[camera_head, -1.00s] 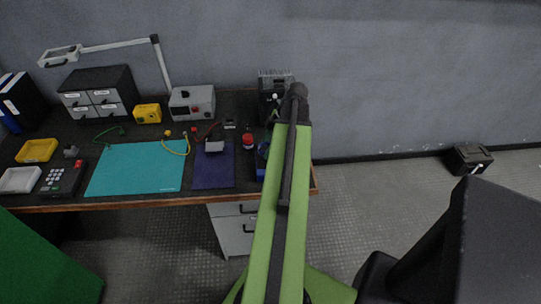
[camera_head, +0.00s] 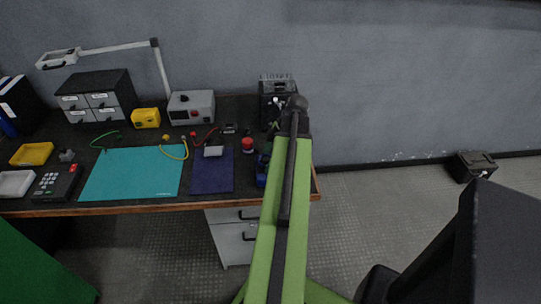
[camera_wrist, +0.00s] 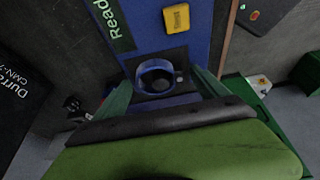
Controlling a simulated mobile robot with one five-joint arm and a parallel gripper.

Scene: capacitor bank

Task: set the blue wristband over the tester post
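The blue wristband (camera_wrist: 154,66) shows in the wrist view as a ring at the dark plate of the blue tester (camera_wrist: 185,45). A dark round shape, perhaps the post, shows inside the ring; I cannot tell for sure that the band encircles it. My gripper (camera_wrist: 162,80) has its two green fingers spread, one on each side of the band, with a gap visible on both sides. In the head view the tester (camera_head: 262,170) is partly hidden by my arm at the right end of the bench, and the band and fingers are not clearly seen.
On the bench (camera_head: 140,206) lie a teal mat (camera_head: 130,173), a dark blue mat (camera_head: 212,175) and a red-capped jar (camera_head: 247,146). A black rack (camera_head: 277,88) stands behind.

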